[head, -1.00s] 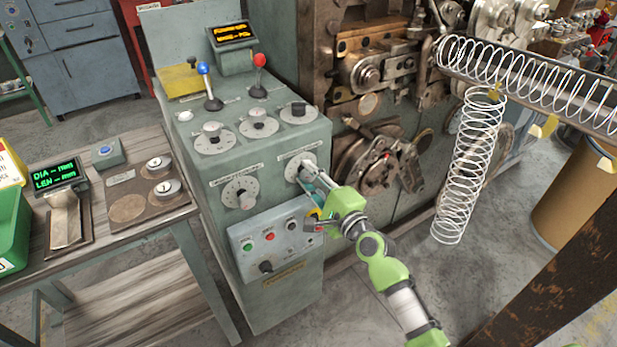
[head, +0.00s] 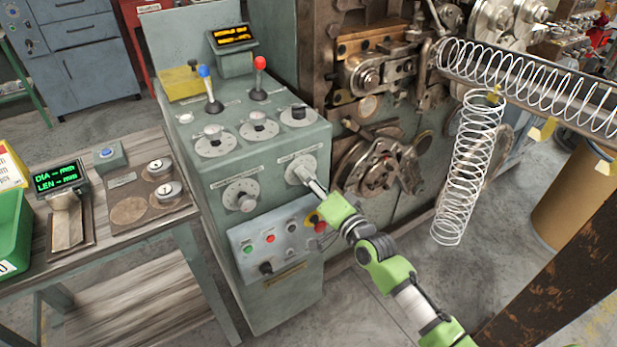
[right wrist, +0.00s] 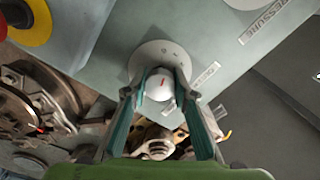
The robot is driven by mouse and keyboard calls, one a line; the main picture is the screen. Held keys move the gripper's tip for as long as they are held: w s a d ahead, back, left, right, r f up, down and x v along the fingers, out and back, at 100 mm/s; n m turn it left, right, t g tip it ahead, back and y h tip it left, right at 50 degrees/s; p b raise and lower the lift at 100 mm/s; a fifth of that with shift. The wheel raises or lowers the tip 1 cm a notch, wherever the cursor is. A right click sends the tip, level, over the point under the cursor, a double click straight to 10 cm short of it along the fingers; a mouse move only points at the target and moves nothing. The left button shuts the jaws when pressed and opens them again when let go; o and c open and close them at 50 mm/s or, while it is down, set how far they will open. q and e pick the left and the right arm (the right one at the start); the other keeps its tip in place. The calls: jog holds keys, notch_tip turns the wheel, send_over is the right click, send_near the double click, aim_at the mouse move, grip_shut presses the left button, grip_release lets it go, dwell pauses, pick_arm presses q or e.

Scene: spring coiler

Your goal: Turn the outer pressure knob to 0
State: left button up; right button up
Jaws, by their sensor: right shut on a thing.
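The outer pressure knob is on the right of the console's front face, on a pale round dial plate (head: 300,168). In the right wrist view the knob (right wrist: 160,84) is a white cap with a red pointer mark, on a dial (right wrist: 159,51) with small digits. My right gripper (head: 312,182) has its fingers on the knob; in the wrist view the two teal fingers (right wrist: 160,92) close on either side of it. The knob's sides are partly hidden by the fingers. My left gripper is not in view.
A second front knob (head: 241,195) sits to the left on the console (head: 270,150). A button panel (head: 270,240) with a red-and-yellow stop button (head: 317,222) lies below. Blue (head: 208,85) and red (head: 259,75) levers stand on top. The coiler machinery is close on the right.

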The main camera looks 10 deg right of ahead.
jog(key=shift+n, duration=0.7)
jog(key=shift+f, duration=0.1)
jog(key=o, duration=1.1)
jog(key=shift+s, duration=0.1)
jog(key=v, duration=1.1)
jog(key=shift+s+d, duration=0.15)
jog(key=shift+s, duration=0.2)
